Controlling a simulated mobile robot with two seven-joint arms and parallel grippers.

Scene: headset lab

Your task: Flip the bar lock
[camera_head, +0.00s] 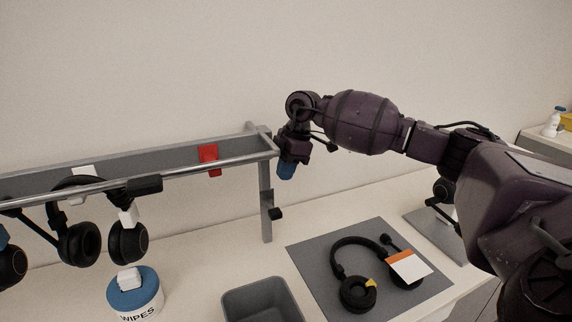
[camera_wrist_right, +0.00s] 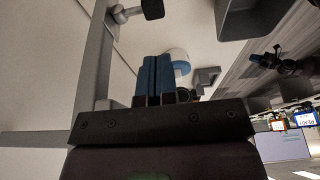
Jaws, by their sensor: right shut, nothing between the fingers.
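A grey rack holds a metal bar (camera_head: 190,171) along its front. A red tab (camera_head: 209,160) sits at the bar, left of its right end; I cannot tell for sure that it is the bar lock. A black knob (camera_head: 276,213) sticks out of the rack's right post (camera_head: 266,190) and also shows in the right wrist view (camera_wrist_right: 152,9). My right gripper (camera_head: 287,171) hangs just right of the bar's end, pointing down. Its blue fingers (camera_wrist_right: 153,78) are shut together and empty.
Black headsets (camera_head: 78,243) hang from the bar at the left. A wipes tub (camera_head: 134,294), a grey bin (camera_head: 262,300) and a grey mat (camera_head: 310,254) with a headset (camera_head: 357,293) and a card (camera_head: 408,266) are on the table. Bare table lies behind the mat.

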